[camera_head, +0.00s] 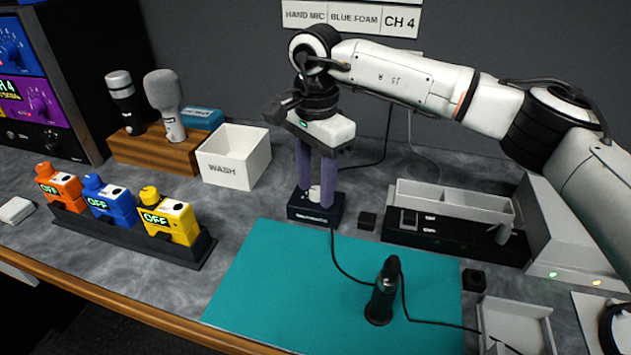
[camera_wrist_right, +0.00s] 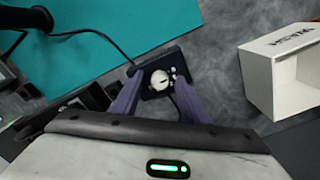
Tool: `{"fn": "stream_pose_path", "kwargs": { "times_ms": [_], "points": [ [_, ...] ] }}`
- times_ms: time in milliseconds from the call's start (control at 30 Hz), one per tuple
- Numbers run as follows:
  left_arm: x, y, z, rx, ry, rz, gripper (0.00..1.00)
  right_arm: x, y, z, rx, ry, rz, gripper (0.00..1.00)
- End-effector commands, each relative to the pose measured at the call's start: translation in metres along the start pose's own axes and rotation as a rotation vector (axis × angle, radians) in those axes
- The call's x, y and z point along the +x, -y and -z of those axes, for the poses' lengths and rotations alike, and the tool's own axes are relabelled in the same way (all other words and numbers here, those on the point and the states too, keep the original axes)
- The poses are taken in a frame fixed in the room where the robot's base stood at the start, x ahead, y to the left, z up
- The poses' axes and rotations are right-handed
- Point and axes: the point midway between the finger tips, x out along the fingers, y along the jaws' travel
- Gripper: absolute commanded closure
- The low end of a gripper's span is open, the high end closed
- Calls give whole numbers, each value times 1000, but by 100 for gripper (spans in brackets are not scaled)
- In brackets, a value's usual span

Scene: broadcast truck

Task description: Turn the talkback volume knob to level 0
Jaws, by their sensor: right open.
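The talkback box (camera_head: 309,213) is a small dark box with a white knob (camera_head: 315,193) on top, standing at the back edge of the teal mat. In the right wrist view the white knob (camera_wrist_right: 160,79) sits on the box's top face, with small white marks beside it. My right gripper (camera_head: 315,200) points down over the box. Its two purple fingers are open, one on each side of the knob. In the right wrist view the fingers (camera_wrist_right: 158,98) are apart, and I cannot tell whether they touch the knob. My left gripper is out of view.
A teal mat (camera_head: 270,291) with a dark upright device (camera_head: 383,292) and its cable lies in front. A white WASH bin (camera_head: 234,157) stands left of the box. A wooden block (camera_head: 151,152) holds microphones.

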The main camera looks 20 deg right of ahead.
Motion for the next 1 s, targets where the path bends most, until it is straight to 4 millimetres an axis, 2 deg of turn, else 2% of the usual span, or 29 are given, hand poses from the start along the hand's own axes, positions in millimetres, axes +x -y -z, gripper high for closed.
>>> {"fn": "stream_pose_path", "kwargs": {
  "times_ms": [167, 400, 600, 733, 1000],
  "points": [
    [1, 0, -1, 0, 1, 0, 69, -17, 1, 0, 0, -1, 4, 60],
    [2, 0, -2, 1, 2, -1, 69, -65, 1, 0, 0, -1, 4, 60],
    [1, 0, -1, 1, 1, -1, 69, -94, 1, 0, 0, 0, 3, 60],
    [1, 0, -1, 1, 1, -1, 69, -102, 0, 0, 1, 0, 2, 60],
    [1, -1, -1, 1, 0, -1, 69, -103, 0, 0, 0, 1, 1, 60]
  ]
}}
